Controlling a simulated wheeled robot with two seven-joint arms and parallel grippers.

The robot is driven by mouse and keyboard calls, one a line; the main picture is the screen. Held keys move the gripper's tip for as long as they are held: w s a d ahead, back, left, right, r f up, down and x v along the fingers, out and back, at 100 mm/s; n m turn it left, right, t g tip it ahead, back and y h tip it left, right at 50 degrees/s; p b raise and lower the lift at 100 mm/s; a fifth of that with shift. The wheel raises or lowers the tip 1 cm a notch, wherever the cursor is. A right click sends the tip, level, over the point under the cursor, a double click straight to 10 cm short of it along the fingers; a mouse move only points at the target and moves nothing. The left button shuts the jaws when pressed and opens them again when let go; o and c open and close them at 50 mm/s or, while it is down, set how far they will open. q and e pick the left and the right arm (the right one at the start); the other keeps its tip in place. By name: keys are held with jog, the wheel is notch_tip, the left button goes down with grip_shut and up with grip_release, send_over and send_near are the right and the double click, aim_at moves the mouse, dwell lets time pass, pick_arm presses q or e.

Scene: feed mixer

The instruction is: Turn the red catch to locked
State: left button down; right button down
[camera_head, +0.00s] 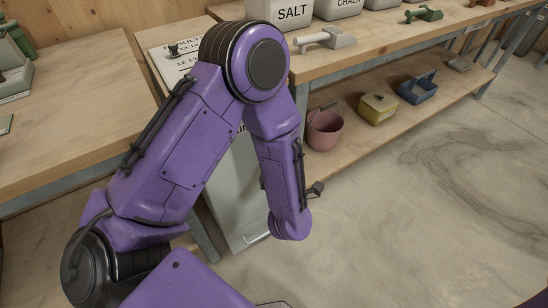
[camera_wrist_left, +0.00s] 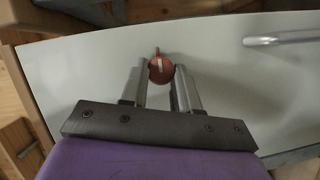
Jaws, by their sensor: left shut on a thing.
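The red catch (camera_wrist_left: 161,71) is a round knob with a pale line on its face, mounted on a light grey panel (camera_wrist_left: 225,90) in the left wrist view. A small pointed tab shows at the knob's top edge. The pale line runs nearly straight up in that picture. My left gripper (camera_wrist_left: 160,82) has one finger on each side of the knob and is shut on it. In the head view my purple left arm hides the catch and the fingers; the grey cabinet front (camera_head: 232,190) shows beside the arm. My right gripper is in neither view.
A bar handle (camera_wrist_left: 280,40) stands out to the right of the catch. The bench (camera_head: 400,45) above carries white bins and scoops. A pink bucket (camera_head: 324,130), a yellow box (camera_head: 378,108) and a blue tray (camera_head: 418,88) sit on the lower shelf. Floor at right is clear.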

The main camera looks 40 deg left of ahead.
pick_arm(q)
jog(key=c, duration=0.8)
grip_release()
jog(key=v, duration=1)
jog(key=shift+s+d+p, duration=0.2)
jog(key=shift+s+p, duration=0.05)
jog(key=shift+p, duration=0.05)
